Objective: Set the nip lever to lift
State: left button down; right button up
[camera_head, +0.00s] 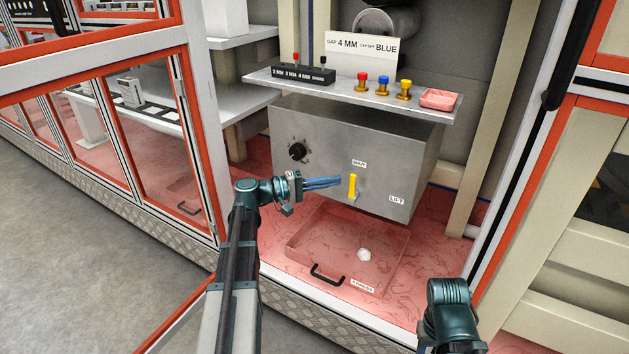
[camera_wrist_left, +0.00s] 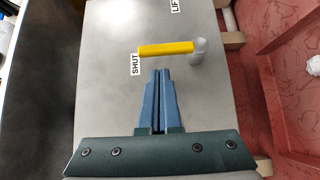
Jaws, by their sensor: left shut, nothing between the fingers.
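The nip lever is a yellow bar (camera_head: 352,187) on the front of a grey metal box (camera_head: 315,155). It stands upright, its free end at the SHUT label (camera_head: 359,163). The LIFT label (camera_head: 397,199) is lower right of it. In the left wrist view the yellow bar (camera_wrist_left: 165,49) runs from a pale round pivot (camera_wrist_left: 199,50) to the SHUT label (camera_wrist_left: 135,64). My left gripper (camera_head: 340,181) is shut and empty, its blue fingertips just left of the lever; the wrist view shows a small gap between them. My right arm shows at lower right, but its fingers are out of view.
A shelf (camera_head: 430,111) above the box holds a black gauge block (camera_head: 303,74), several coloured knobs and a pink dish (camera_head: 438,99). A black dial (camera_head: 299,151) is on the box's left. Below lies a red tray (camera_head: 310,240) with a crumpled white piece (camera_head: 364,254). Orange-framed doors flank the opening.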

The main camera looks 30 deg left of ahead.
aim_at(353, 184)
pick_arm(q)
jog(key=shift+d, duration=0.85)
jog(key=d+m+y+p, duration=0.1)
jog(key=y+p, duration=0.1)
jog(key=p, duration=0.2)
jog(key=d+r+m+g+y+p, duration=0.1)
jog(key=d+m+p, duration=0.1)
jog(key=p, duration=0.2)
jog(key=d+m+g+y+p, duration=0.1)
jog(key=d+y+p, duration=0.1)
jog(key=p, duration=0.2)
jog(key=shift+s+r+m+y, duration=0.3)
jog(key=shift+s+r, duration=0.05)
jog(key=d+f+m+y, duration=0.1)
jog(key=d+m+y+p, duration=0.1)
jog(key=y, duration=0.1)
jog(key=d+f+m+y+p, duration=0.1)
jog(key=y, duration=0.1)
jog(key=shift+d+f+g, duration=0.3)
jog(key=shift+f+g, duration=0.05)
jog(key=shift+g, duration=0.05)
jog(key=shift+d, duration=0.1)
dwell(0.4)
